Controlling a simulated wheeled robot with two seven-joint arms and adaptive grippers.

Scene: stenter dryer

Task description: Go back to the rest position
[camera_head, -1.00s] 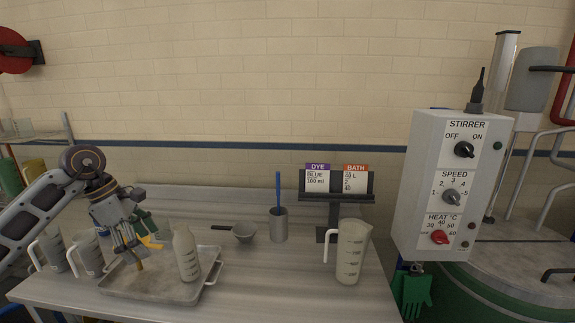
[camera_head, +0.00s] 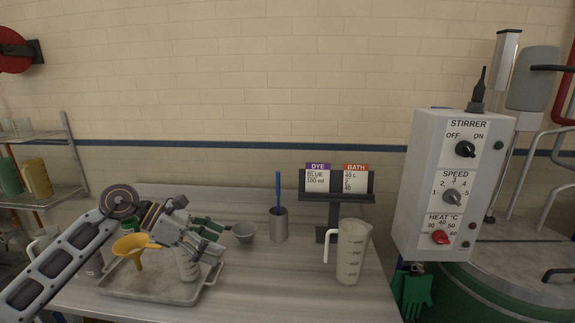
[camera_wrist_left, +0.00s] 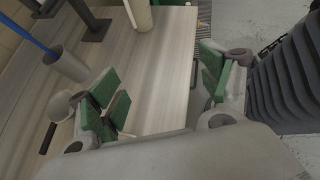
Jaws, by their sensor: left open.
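My left gripper (camera_head: 212,238) is in the head view, above the right part of the metal tray (camera_head: 150,287) and in front of the white graduated bottle (camera_head: 188,266), whose upper part it hides. In the left wrist view its green-padded fingers (camera_wrist_left: 160,90) are spread apart with nothing between them. A yellow funnel (camera_head: 136,252) stands over the left part of the tray, just left of the gripper. My right gripper does not show in either view.
A grey ladle (camera_head: 243,232), a metal cup with a blue rod (camera_head: 278,224) and a graduated jug (camera_head: 348,252) stand on the table. The DYE and BATH card stand (camera_head: 337,190) is behind. The stirrer control box (camera_head: 449,187) is at right. The table's front right is clear.

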